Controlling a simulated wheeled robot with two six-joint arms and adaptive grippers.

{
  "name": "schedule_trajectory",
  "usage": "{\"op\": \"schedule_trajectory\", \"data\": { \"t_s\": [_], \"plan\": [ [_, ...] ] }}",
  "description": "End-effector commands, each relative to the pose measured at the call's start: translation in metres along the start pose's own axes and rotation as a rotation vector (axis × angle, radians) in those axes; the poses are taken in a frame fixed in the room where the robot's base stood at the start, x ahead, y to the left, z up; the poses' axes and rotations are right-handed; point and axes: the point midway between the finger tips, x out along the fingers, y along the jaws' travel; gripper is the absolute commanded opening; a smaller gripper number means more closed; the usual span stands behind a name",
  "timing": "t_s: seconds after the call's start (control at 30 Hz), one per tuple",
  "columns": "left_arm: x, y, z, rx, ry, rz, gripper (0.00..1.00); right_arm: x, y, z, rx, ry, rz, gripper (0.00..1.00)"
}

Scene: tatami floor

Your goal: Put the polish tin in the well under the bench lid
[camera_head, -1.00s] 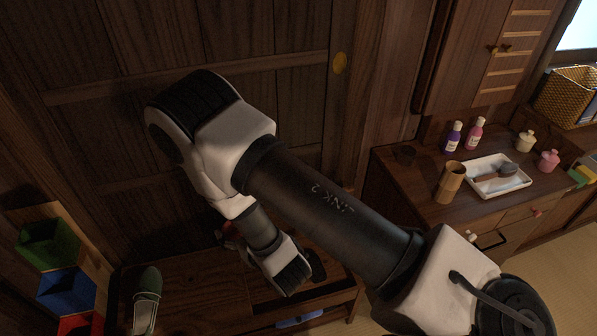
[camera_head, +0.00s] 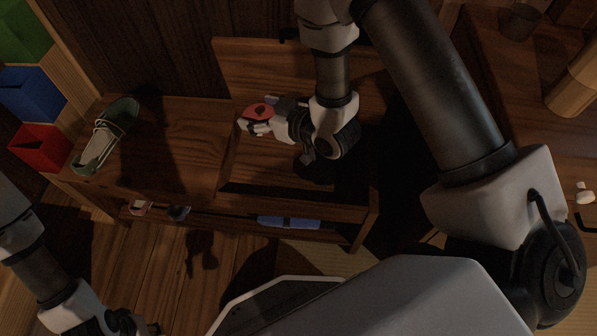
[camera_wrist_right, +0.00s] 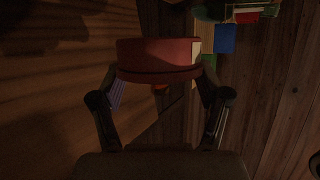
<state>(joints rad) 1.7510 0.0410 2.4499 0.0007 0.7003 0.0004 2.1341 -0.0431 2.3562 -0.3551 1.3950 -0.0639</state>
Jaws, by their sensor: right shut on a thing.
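The polish tin (camera_head: 257,111) is red and round. My right gripper (camera_head: 259,123) is shut on it, and in the right wrist view the tin (camera_wrist_right: 158,58) sits between both fingertips. The wooden bench (camera_head: 180,140) has its right-hand lid (camera_head: 245,65) raised at the back. The well (camera_head: 255,174) lies open below the lid, partly hidden by my right arm and deep shadow. The tin is over the well's back left side; its exact height is unclear. My left gripper (camera_head: 125,323) is at the bottom left edge, away from the bench, its jaws unclear.
A green shoe (camera_head: 106,135) lies on the bench's left end. Green, blue (camera_head: 30,92) and red (camera_head: 40,148) bins stand left of it. Blue (camera_head: 289,222) and smaller items sit on the shelf below. A cabinet with a wooden cup (camera_head: 572,88) is at right.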

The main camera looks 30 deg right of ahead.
Motion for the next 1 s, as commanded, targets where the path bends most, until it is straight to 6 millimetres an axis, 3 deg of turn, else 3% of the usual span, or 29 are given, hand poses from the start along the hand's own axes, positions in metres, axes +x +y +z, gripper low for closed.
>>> {"op": "schedule_trajectory", "data": {
  "t_s": [0.03, 0.2, 0.43, 0.6, 0.87, 1.0],
  "plan": [
    [0.050, 0.000, 0.000, 0.000, 0.000, 0.000, 0.36, 0.018, -0.001, 0.039, -0.010, 0.005, -0.024, 0.40],
    [0.102, -0.001, 0.000, -0.001, 0.000, 0.000, 0.36, 0.033, -0.007, 0.075, -0.047, 0.004, -0.109, 0.40],
    [0.122, -0.001, -0.001, -0.002, 0.002, 0.000, 0.36, 0.040, -0.011, 0.093, -0.062, 0.000, -0.148, 0.40],
    [0.147, -0.002, -0.002, -0.006, 0.005, -0.001, 0.36, 0.056, -0.011, 0.130, -0.061, 0.000, -0.147, 0.40],
    [0.173, -0.002, -0.004, -0.010, 0.012, -0.002, 0.36, 0.072, -0.011, 0.169, -0.061, 0.000, -0.145, 0.40],
    [0.173, -0.003, -0.005, -0.009, 0.014, -0.002, 0.36, 0.073, -0.011, 0.171, -0.062, 0.001, -0.145, 0.41]
  ]
}}
